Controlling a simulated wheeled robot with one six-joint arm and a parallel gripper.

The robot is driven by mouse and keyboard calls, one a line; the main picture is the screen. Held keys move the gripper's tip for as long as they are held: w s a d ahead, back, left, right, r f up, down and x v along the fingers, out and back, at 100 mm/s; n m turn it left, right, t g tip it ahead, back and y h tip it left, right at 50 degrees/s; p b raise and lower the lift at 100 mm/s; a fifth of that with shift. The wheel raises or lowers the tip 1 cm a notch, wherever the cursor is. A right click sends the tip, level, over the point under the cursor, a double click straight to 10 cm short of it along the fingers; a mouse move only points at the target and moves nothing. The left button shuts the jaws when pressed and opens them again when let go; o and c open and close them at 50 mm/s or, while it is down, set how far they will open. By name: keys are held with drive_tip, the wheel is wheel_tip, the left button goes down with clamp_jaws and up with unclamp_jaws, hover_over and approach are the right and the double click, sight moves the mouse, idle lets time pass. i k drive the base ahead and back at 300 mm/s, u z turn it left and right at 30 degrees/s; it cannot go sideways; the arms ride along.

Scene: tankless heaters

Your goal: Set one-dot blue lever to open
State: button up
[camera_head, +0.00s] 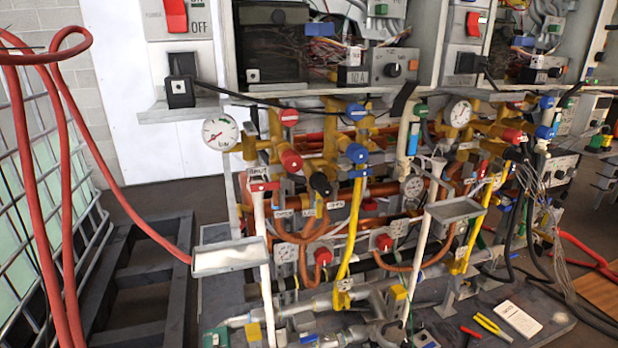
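Several blue handles show on the heater pipework, and I cannot make out dots on any of them. One blue knob (356,111) sits near the top of the left heater's pipes. A second blue knob (356,153) is just below it, above a yellow hose. A flat blue piece (309,338) lies on the bottom pipe at the front. More blue handles (547,103) are on the right unit, with another blue handle (543,132) just under them. Whether any lever is open or shut is too small to tell. My gripper is not in view.
Red hoses (70,180) hang at the left before a metal cage (50,200). A grey tray (230,257) juts out from the left unit. A dark pallet (140,270) stands on the floor at left. Yellow pliers (492,327) and a white card (517,318) lie at lower right.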

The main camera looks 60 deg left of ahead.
sight(360, 173)
drive_tip(key=u, duration=1.65)
drive_tip(key=k, duration=0.6)
drive_tip(key=u, duration=0.35)
drive_tip(key=i, duration=0.5)
drive_tip(key=z, duration=0.05)
